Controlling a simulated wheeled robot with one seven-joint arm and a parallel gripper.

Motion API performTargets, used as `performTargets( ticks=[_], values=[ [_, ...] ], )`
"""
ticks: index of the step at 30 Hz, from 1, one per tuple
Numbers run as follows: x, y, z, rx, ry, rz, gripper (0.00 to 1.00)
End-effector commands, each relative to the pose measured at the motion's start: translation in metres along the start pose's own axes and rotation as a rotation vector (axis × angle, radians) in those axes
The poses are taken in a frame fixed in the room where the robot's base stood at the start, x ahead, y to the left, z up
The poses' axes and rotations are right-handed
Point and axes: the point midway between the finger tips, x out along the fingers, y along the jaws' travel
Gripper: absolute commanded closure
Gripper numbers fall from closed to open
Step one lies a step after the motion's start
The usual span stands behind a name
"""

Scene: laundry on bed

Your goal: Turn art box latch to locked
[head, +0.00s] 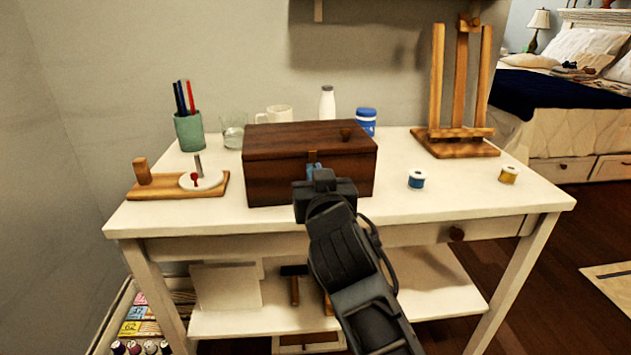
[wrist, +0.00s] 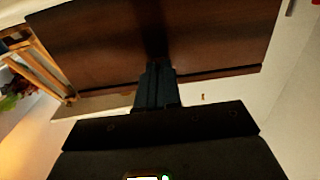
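The art box (head: 270,165) is a dark brown wooden box with its lid down, in the middle of the white table. It fills the top of the wrist view (wrist: 90,45). A small brassy piece (head: 314,153), perhaps the latch, shows at the box's front just above my gripper. Its turn position cannot be read. My gripper (head: 313,168) is at the front face of the box. In the wrist view the two fingers of my gripper (wrist: 155,85) lie close together, tips against or very near the box front. Nothing is visibly held between them; the latch is hidden there.
A wooden easel (head: 458,140), blue spool (head: 416,180) and yellow spool (head: 509,174) stand right. A wooden stand with a white disc (head: 200,180) and a green pencil cup (head: 189,132) are left. The table front (head: 250,218) is clear.

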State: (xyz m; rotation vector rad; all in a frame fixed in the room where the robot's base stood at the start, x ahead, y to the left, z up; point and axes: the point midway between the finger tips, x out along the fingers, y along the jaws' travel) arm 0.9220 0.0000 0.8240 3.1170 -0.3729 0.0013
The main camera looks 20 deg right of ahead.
Motion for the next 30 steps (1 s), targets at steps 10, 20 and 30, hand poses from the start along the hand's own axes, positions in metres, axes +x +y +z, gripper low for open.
performTargets(
  ticks=[10, 20, 30],
  values=[
    [0.0001, 0.0003, 0.0026, 0.019, -0.006, 0.001, 1.0],
    [0.0001, 0.0003, 0.002, 0.018, -0.005, 0.001, 0.82],
    [-0.0003, 0.0, 0.0007, 0.017, -0.002, 0.0, 0.7]
  ],
)
